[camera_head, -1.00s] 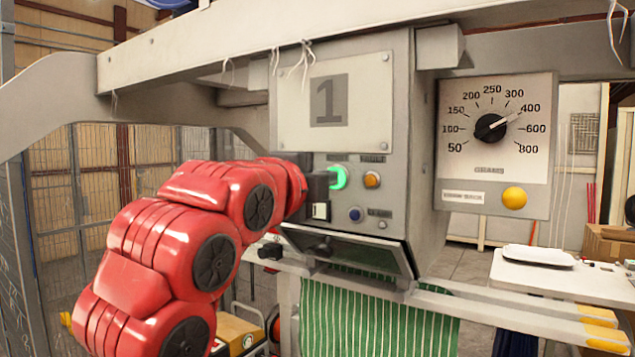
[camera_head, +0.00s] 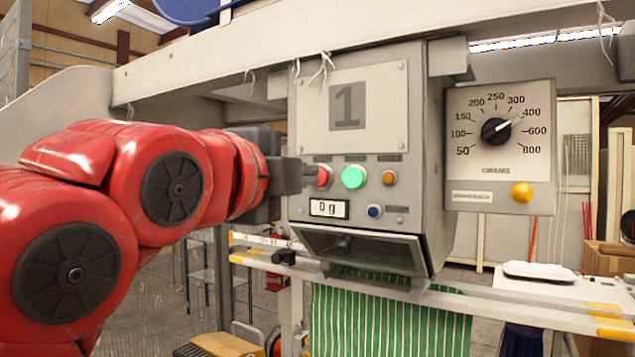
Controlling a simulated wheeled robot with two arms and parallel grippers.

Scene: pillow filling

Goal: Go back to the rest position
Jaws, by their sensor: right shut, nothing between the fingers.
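The green button (camera_head: 353,177) is lit and uncovered. An orange button (camera_head: 388,178) is to its right and a blue button (camera_head: 374,211) below. The display (camera_head: 328,209) reads 0 g.
A grams dial (camera_head: 497,131) is right of the panel, its pointer near 400. A tilted flap (camera_head: 365,249) is below the panel, above green striped cloth (camera_head: 390,320). A white table (camera_head: 590,290) stands at the right. A grey beam (camera_head: 350,30) runs overhead.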

